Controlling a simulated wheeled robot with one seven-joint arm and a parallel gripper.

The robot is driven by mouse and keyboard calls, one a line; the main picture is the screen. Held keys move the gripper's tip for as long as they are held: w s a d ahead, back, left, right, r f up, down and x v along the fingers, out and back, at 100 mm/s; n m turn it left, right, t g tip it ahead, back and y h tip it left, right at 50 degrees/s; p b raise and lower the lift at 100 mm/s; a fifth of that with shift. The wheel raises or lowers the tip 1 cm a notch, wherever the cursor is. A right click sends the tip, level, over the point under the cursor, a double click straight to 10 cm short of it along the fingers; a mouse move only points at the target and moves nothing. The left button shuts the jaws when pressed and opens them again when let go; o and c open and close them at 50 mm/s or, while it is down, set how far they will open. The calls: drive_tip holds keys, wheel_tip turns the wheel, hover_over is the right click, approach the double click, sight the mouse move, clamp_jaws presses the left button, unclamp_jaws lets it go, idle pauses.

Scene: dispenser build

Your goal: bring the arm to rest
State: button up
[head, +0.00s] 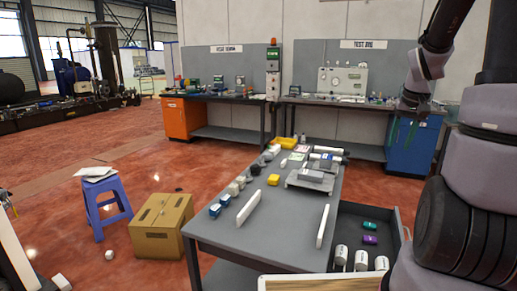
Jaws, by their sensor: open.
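My arm rises at the right side of the head view. My gripper (404,131) hangs at its end, fingers pointing down, and it is open with nothing seen between the fingers. It is in the air to the right of the grey work table (222,243), in front of the blue cabinet in the picture. No object touches it as far as I can see. The fingertips are small and dark here.
The table holds two white bars (248,208), a yellow block (273,180), a grey device (311,175) and several small parts. An open drawer (345,220) holds white cylinders (361,260). A cardboard box (161,222) and blue stool (104,203) stand left.

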drive_tip(key=s+a+r+t+y, duration=0.2)
drive_tip(key=s+a+r+t, duration=0.2)
drive_tip(key=s+a+r, duration=1.1)
drive_tip(key=s+a, duration=0.2)
drive_tip(key=shift+a, duration=0.4)
